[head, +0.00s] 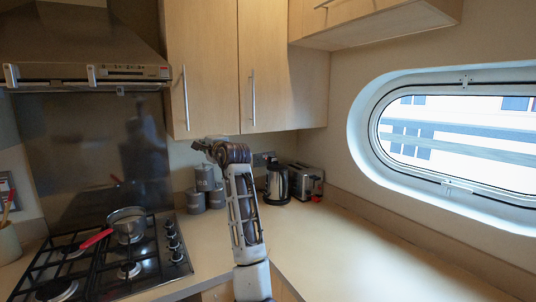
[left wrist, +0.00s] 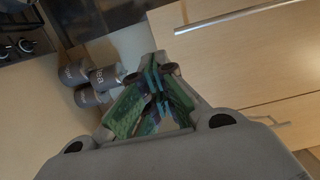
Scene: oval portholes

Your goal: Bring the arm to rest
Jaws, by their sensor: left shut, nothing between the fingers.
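My left arm (head: 243,215) rises from the bottom middle of the head view, in front of the worktop. My left gripper (head: 203,146) is at its upper end, in front of the lower edge of the wall cupboards and above the grey canisters in the picture. In the left wrist view its green and dark fingers (left wrist: 156,92) are together, with nothing held between them. My right gripper is in neither view.
A gas hob (head: 95,262) carries a pan (head: 127,222) with a red handle. Grey canisters (head: 205,180), a kettle (head: 277,183) and a toaster (head: 306,181) stand at the back. Wall cupboards (head: 202,70) hang above. The right worktop (head: 370,260) is clear below an oval porthole (head: 460,140).

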